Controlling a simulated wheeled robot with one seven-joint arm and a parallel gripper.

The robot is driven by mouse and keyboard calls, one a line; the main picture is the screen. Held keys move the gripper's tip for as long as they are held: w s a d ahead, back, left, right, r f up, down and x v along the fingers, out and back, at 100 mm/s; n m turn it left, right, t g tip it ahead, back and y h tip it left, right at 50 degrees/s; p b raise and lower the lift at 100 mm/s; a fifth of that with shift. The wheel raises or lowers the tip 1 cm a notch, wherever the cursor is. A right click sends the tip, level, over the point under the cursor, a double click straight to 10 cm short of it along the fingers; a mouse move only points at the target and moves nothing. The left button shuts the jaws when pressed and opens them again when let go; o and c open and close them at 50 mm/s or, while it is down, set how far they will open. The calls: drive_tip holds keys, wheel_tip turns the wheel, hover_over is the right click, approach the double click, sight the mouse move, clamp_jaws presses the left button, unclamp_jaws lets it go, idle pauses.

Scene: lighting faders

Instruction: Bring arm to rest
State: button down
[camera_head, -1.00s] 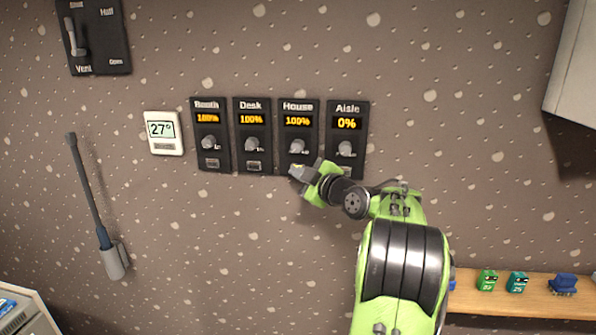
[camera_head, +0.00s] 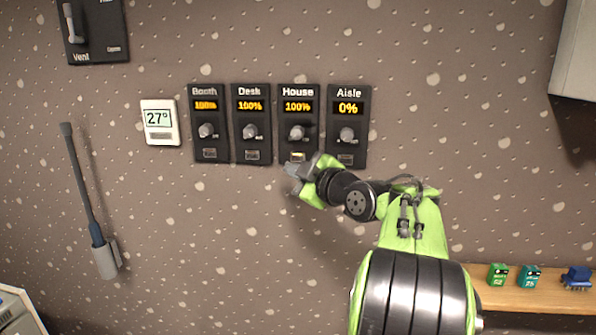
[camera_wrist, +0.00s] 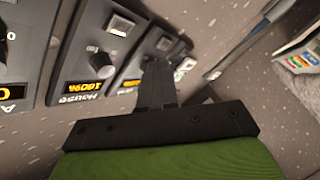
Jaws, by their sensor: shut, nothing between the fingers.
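My arm is green and black and reaches up from the lower right in the head view. My gripper (camera_head: 294,173) is shut and empty, just below the House fader panel (camera_head: 298,118). In the wrist view my gripper (camera_wrist: 158,68) points toward the panels, with its closed fingers over part of the neighbouring panel. The Booth panel (camera_head: 209,122), Desk panel (camera_head: 251,122) and House panel read 100%. The Aisle panel (camera_head: 348,122) reads 0%. I cannot tell whether the fingertips touch the wall or a panel.
A thermostat (camera_head: 160,122) reading 27° is left of the panels. A dark rod in a grey holder (camera_head: 107,262) hangs on the left wall. A wooden shelf (camera_head: 510,299) with small figures is at lower right. A white cabinet (camera_head: 578,55) is at upper right.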

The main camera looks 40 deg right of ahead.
drive_tip(key=shift+s+a, duration=0.2)
drive_tip(key=shift+a, duration=0.1)
drive_tip(key=s+a+f+m+g+y, duration=0.15)
drive_tip(key=a+f, duration=0.25)
drive_tip(key=a, duration=0.4)
drive_tip(key=s+a+f+m+g, duration=0.1)
drive_tip(key=s+a+f+g, duration=0.2)
drive_tip(key=a, duration=0.5)
drive_tip(key=s+a+f+m+g+y, duration=0.15)
drive_tip(key=a+f, duration=0.25)
drive_tip(key=a, duration=0.4)
drive_tip(key=s+a+f+m+g, duration=0.2)
drive_tip(key=s+f, duration=0.3)
drive_tip(key=s, duration=0.3)
drive_tip(key=s+a+f+m+g+h, duration=0.1)
drive_tip(key=s+a+f+m+g, duration=0.1)
drive_tip(key=s+f, duration=0.3)
drive_tip(key=s+g, duration=0.1)
drive_tip(key=s, duration=0.3)
drive_tip(key=shift+s+a+f, duration=0.15)
drive_tip(key=shift+s, duration=0.1)
